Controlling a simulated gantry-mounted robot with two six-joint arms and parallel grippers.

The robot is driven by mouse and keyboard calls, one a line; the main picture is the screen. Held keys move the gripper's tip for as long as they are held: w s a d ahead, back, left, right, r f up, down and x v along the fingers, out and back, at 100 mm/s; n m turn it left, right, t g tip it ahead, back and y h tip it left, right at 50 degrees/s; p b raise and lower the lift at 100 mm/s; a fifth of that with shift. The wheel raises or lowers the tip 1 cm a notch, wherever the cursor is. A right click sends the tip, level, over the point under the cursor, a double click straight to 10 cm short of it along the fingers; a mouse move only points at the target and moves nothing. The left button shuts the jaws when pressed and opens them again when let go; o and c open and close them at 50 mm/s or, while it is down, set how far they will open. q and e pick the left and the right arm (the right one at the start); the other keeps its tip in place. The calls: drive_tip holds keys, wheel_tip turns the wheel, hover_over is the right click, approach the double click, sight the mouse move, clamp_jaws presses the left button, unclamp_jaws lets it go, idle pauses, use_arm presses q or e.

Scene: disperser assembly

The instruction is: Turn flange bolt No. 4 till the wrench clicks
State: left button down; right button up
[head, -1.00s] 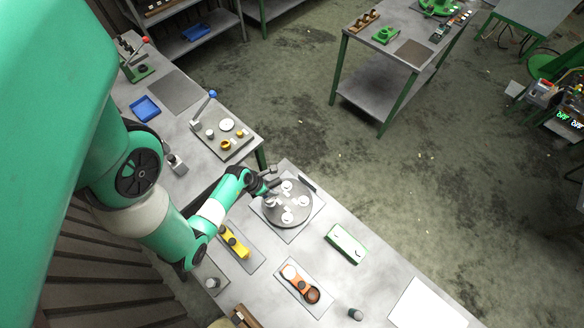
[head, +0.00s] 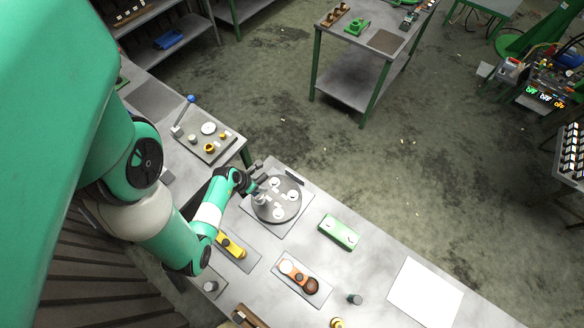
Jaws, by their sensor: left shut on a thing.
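The round grey flange (head: 289,211) lies on a square plate on the near bench. Several pale round bolt heads (head: 278,213) stand on it; I cannot read their numbers, so I cannot tell which is No. 4. My left gripper (head: 257,190) is at the flange's left edge, beside the bolt position on that side. It is shut on a dark tool, seemingly the wrench (head: 262,179), small and partly hidden by the gripper. I cannot tell whether the tool sits on a bolt. My right gripper is not in view.
A side bench (head: 155,98) joins at the upper left.

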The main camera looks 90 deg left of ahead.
use_arm(q)
drive_tip(key=shift+w+a+f, duration=0.1)
drive_tip(key=shift+f, duration=0.1)
idle(0.5)
drive_tip(key=shift+f+b, duration=0.95)
drive_tip(key=shift+f, duration=0.45)
drive_tip(key=m, duration=0.2)
drive_tip(key=m+h, duration=0.1)
drive_tip(key=m, duration=0.1)
drive_tip(key=m+t+h, duration=0.1)
drive_tip(key=m, duration=0.1)
drive_tip(key=shift+w+d, duration=0.2)
drive_tip(key=shift+d, duration=0.2)
drive_tip(key=m+h, duration=0.1)
drive_tip(key=m, duration=0.1)
drive_tip(key=d+m+h, duration=0.1)
drive_tip(key=m, duration=0.2)
drive_tip(key=shift+m, duration=0.3)
drive_tip(key=shift+r+p, duration=0.1)
drive_tip(key=shift+p, duration=0.25)
